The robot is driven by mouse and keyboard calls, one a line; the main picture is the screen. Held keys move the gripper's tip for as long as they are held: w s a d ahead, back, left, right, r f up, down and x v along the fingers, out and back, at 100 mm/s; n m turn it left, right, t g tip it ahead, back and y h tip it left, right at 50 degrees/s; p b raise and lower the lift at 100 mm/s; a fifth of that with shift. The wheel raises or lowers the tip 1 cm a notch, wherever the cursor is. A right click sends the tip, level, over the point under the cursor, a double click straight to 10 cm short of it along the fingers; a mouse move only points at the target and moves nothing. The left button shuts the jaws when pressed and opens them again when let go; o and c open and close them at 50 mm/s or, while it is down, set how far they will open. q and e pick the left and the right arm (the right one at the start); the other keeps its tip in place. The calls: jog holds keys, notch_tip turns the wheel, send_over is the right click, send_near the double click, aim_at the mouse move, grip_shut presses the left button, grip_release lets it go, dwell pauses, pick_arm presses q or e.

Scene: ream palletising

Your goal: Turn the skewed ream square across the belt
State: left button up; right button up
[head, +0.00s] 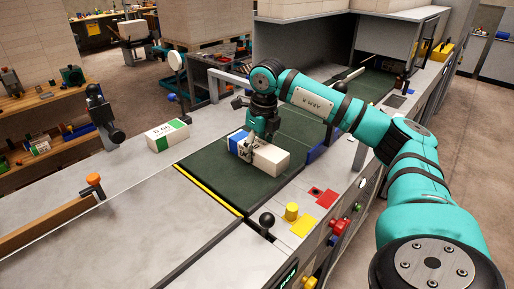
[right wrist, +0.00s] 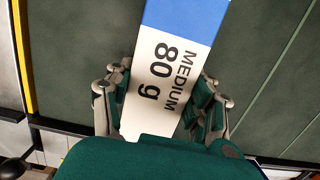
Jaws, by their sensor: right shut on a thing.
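The ream (head: 267,157), white with a blue band, lies on the dark green belt (head: 222,173) near its yellow-edged end. My right gripper (head: 250,148) comes down over it from above. In the right wrist view the gripper (right wrist: 160,104) has one finger on each long side of the ream (right wrist: 172,65) and is shut on it. The label reads "MEDIUM 80 g". The ream's long sides stand at an angle to the yellow strip (right wrist: 22,55), not parallel with it. The ream's near end is hidden by the gripper body. My left gripper is not in view.
A second ream (head: 167,136) with a green band lies on the grey surface left of the belt. Red and yellow pads (head: 303,226) and a black knob (head: 267,220) sit along the near side. A grey housing (head: 300,50) stands over the far belt.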

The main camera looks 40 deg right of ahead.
aim_at(262, 147)
jog(key=o, duration=1.6)
notch_tip(262, 147, up, 12)
jog(key=s, duration=0.1)
jog(key=shift+s, duration=0.4)
